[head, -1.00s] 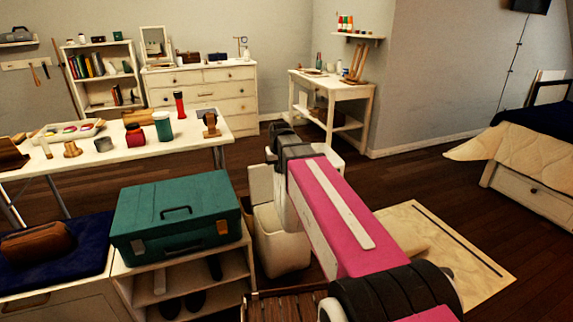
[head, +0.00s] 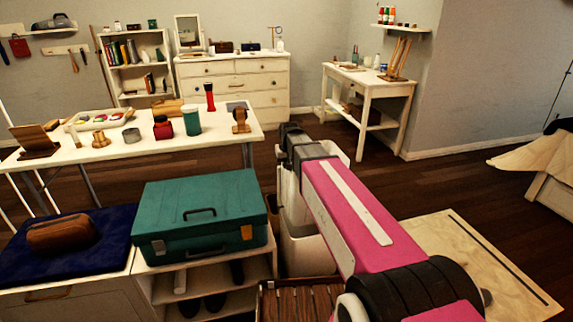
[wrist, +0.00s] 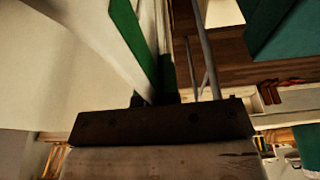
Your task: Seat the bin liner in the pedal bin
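The pedal bin (head: 308,252) is the pale bin on the floor right of the low shelf unit in the head view. My pink arm crosses in front and hides much of it, including most of its opening. My gripper (head: 290,128) is at the far end of the arm, above and behind the bin, and its fingertips are not clear. In the wrist view a dark bar crosses the lower middle, with pale surfaces and a green strip beyond it. I cannot tell whether these include the bin or liner. No bin liner can be made out for certain.
A green toolbox (head: 200,215) sits on the low shelf unit (head: 215,300) left of the bin. A slatted wooden crate (head: 300,302) stands in front. A long table (head: 190,150) with several small items is behind. A pale mat (head: 490,262) lies right; dark floor beyond is clear.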

